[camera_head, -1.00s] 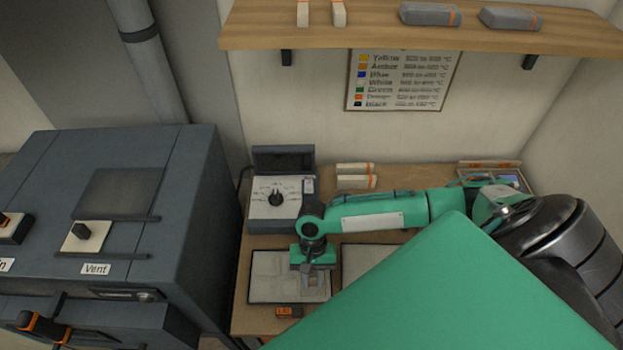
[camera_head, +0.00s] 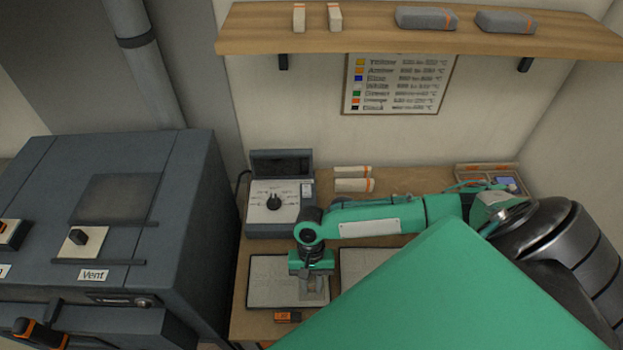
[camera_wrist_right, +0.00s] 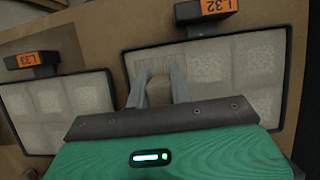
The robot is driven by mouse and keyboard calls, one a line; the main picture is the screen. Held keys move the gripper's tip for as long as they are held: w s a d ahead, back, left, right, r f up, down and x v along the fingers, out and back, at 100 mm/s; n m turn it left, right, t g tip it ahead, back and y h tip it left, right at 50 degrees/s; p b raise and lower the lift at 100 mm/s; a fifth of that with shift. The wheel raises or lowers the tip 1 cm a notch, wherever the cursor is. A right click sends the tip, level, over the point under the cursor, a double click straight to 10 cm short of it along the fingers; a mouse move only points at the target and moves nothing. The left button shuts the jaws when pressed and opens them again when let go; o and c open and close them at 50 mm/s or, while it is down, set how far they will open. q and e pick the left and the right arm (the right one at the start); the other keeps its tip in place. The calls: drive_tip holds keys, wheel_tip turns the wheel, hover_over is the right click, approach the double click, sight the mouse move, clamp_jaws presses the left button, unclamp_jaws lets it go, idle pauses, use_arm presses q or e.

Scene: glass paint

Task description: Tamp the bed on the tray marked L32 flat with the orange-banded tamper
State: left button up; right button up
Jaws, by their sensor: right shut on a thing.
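The tray marked L32 (camera_head: 262,301) lies at the front left of the bench. Its orange L32 tag (camera_head: 287,317) is at its front edge and reads clearly in the wrist view (camera_wrist_right: 218,6). In the wrist view its pale bed (camera_wrist_right: 262,60) shows several rough, speckled square patches. My right gripper (camera_head: 313,291) points down over the right part of this tray. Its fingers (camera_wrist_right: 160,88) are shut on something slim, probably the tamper. My left gripper is not in view.
A second tray (camera_head: 362,264), tagged L33 (camera_wrist_right: 29,60) in the wrist view, lies close to the right. A controller box (camera_head: 276,205) stands behind L32. Two pale orange-banded pieces (camera_head: 354,185) lie at the back. A dark kiln (camera_head: 110,200) stands left. My right arm crosses the bench.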

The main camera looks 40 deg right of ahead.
drive_tip(key=shift+f, duration=0.15)
idle(0.6)
drive_tip(key=shift+r, duration=1.15)
drive_tip(key=shift+w+a, duration=0.6)
drive_tip(key=shift+a, duration=0.25)
drive_tip(key=shift+w+a, duration=0.6)
drive_tip(key=shift+a, duration=0.3)
drive_tip(key=shift+w+a, duration=0.6)
drive_tip(key=shift+a, duration=0.25)
drive_tip(key=shift+f, duration=0.85)
drive_tip(key=shift+s+f, duration=0.1)
drive_tip(key=shift+f, duration=0.2)
